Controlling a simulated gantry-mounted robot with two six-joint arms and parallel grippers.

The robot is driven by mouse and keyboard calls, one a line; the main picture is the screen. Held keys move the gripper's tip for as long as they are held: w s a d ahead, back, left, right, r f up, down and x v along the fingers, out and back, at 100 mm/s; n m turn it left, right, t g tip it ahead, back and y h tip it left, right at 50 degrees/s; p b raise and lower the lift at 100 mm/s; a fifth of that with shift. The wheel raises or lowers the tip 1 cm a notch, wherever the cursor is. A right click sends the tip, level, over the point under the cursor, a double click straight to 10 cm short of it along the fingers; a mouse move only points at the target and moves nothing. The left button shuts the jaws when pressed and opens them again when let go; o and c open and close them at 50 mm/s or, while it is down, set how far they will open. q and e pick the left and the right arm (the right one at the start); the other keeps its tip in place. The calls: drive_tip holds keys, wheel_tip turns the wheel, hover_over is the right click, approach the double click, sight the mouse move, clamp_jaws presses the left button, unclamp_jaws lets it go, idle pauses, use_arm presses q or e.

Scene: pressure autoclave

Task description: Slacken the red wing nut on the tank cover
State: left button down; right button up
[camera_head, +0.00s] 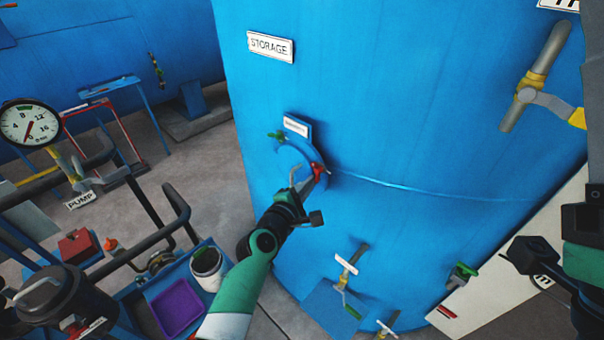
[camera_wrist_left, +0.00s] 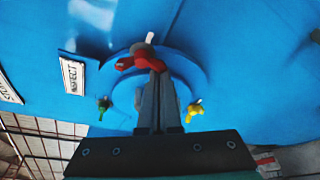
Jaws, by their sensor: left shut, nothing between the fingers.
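The red wing nut (camera_head: 319,170) sits at the right edge of the round blue cover (camera_head: 286,154) on the tall blue tank. In the left wrist view the red wing nut (camera_wrist_left: 136,60) is just beyond the fingertips, on a pale stud at the rim of the cover (camera_wrist_left: 200,78). My left gripper (camera_head: 302,184) is shut and empty, its tips close to the nut. In the left wrist view the shut fingers (camera_wrist_left: 157,76) overlap the nut's edge; I cannot tell whether they touch it. My right arm's dark end (camera_head: 575,250) is at the right edge; its fingers are not clear.
A green wing nut (camera_head: 276,135) and a yellow one (camera_wrist_left: 195,111) are also on the cover's rim. Valves (camera_head: 346,268) stick out below. A cart with a purple tray (camera_head: 178,308), a white pot (camera_head: 207,268) and black rails (camera_head: 165,225) stands at left.

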use_arm(q)
drive_tip(key=shift+s+n, duration=0.1)
drive_tip(key=shift+n, duration=0.4)
use_arm(e)
drive_tip(key=shift+s+d+r, duration=0.1)
use_arm(q)
drive_tip(key=shift+s+d+r, duration=0.1)
drive_tip(key=shift+s+d, duration=0.05)
drive_tip(key=shift+d, duration=0.05)
use_arm(e)
drive_tip(key=shift+s+d, duration=0.2)
idle(1.8)
